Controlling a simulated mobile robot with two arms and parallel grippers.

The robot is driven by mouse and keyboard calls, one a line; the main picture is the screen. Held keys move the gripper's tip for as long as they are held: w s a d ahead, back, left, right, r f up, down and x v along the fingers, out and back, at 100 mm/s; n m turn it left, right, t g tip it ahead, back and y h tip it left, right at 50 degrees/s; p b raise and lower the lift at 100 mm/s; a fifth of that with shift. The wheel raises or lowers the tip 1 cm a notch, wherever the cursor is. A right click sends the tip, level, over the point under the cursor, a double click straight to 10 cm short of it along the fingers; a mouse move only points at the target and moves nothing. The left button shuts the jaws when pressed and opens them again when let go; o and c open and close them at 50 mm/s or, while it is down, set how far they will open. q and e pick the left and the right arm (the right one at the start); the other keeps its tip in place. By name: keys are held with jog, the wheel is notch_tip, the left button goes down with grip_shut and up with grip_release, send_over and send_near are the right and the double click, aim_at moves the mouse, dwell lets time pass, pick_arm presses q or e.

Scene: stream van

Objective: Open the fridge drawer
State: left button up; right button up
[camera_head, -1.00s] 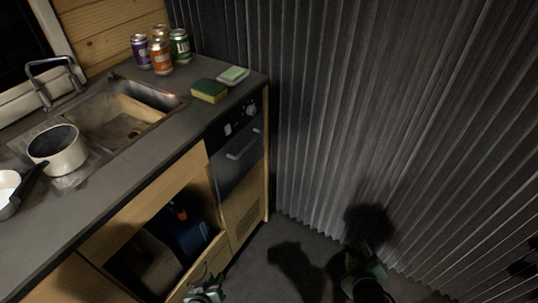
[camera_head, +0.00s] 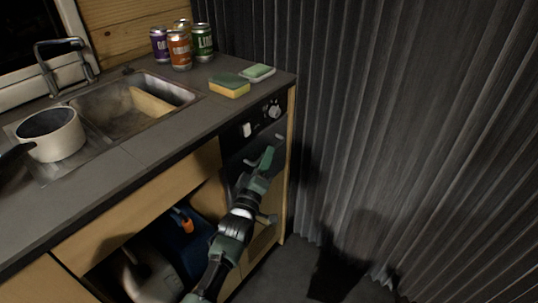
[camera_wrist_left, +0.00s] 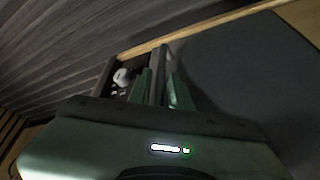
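The fridge drawer has a dark front (camera_wrist_left: 250,65) set in the wooden cabinet, below a black control panel with a knob (camera_head: 274,111). My left gripper (camera_head: 267,157) is raised in front of the drawer's upper part and hides much of its front and handle in the head view. In the left wrist view, its two green fingers (camera_wrist_left: 160,88) stand apart with a dark grey bar between them, which looks like the drawer handle. I cannot tell whether they touch it. The drawer looks closed. My right gripper is not in view.
A worktop (camera_head: 150,140) with a sink, a pot (camera_head: 60,140), several cans and sponges (camera_head: 230,86) lies above. An open cabinet compartment with a blue container (camera_head: 185,240) is left of the drawer. A pleated grey curtain (camera_head: 400,120) stands to the right.

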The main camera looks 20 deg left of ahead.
pick_arm(q)
jog(key=shift+x, duration=0.85)
grip_shut()
jog(key=shift+f, duration=0.1)
dwell(0.7)
